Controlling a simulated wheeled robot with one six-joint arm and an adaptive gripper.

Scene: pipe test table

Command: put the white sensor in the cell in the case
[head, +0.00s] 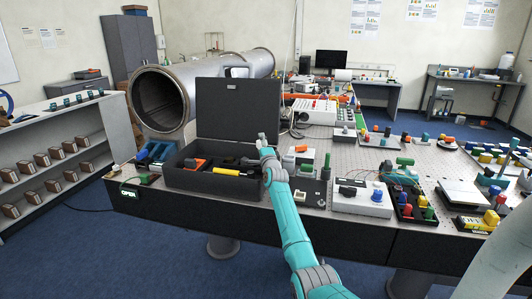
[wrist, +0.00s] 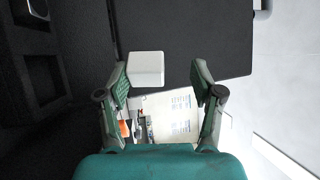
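The black case (head: 185,185) stands open on the near left of the table, its lid (head: 238,108) upright at the back. Inside it I see an orange item (head: 194,163) and a yellow cylinder (head: 226,171). My gripper (head: 258,157) is at the case's right part. In the wrist view my gripper (wrist: 160,80) is open, its two fingers well apart. The white sensor (wrist: 145,68), a small rounded block, shows between the fingertips, close to the left finger and clear of the right one. I cannot tell whether it touches the left finger. I cannot pick it out in the head view.
Dark compartments of the case (wrist: 40,80) show at the left of the wrist view. A large metal pipe (head: 160,95) lies behind the case. Devices and coloured parts crowd the table to the right, including a white box with knobs (head: 362,198).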

